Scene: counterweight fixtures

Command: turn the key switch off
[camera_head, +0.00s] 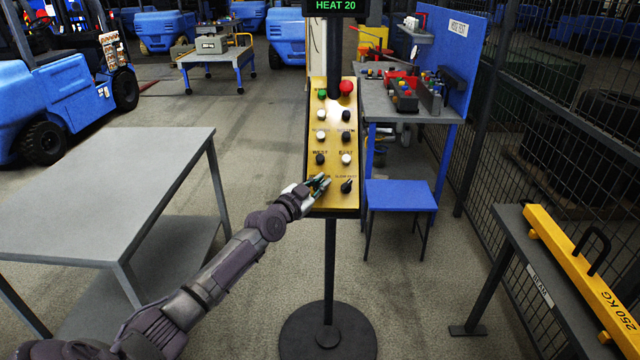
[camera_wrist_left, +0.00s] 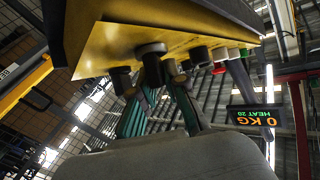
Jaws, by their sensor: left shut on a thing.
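The yellow control panel (camera_head: 333,205) stands on a post with a round black base. My left gripper (camera_head: 319,183) is at the panel's lower left, its fingers shut around a small control there. The fingers mostly hide this control in the head view, and its label is covered, so I cannot read its position. In the left wrist view, the teal-padded fingers of my left gripper (camera_wrist_left: 156,82) reach up to the panel's underside, closed about a dark round-based switch (camera_wrist_left: 152,50), which appears to be the key switch. My right gripper is not in view.
A black SLOW/FAST selector (camera_head: 346,186) sits just right of the fingers. Black and white buttons, a green one (camera_head: 322,94) and a red one (camera_head: 346,87) are above. A grey table (camera_head: 110,190) stands left, a blue stool (camera_head: 400,196) right.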

